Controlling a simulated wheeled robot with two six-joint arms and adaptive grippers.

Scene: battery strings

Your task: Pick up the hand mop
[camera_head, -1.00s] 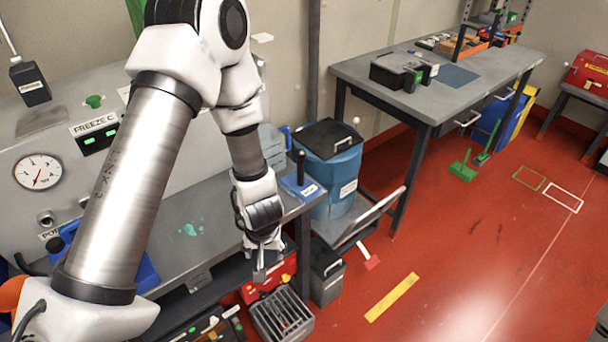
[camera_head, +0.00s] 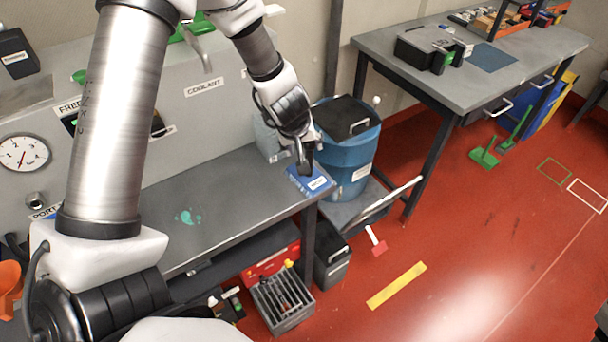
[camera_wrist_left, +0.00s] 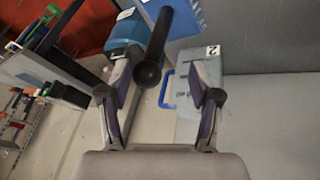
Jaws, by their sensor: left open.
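The hand mop (camera_head: 317,184) has a flat blue base with a white label and an upright dark handle. It stands at the right end of the grey workbench. My left gripper (camera_head: 304,163) is over it in the head view and covers most of the handle. In the left wrist view the dark handle (camera_wrist_left: 166,38), with its round end, points into the gap between the open fingers of the gripper (camera_wrist_left: 158,72). The fingers appear apart from the handle. The blue base (camera_wrist_left: 187,18) shows behind it. My right gripper is not in view.
A blue drum (camera_head: 364,163) with a black lid stands just right of the mop. A grey-blue container (camera_wrist_left: 205,62) with a blue handle is close beside the mop. A second table (camera_head: 470,75) stands further right.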

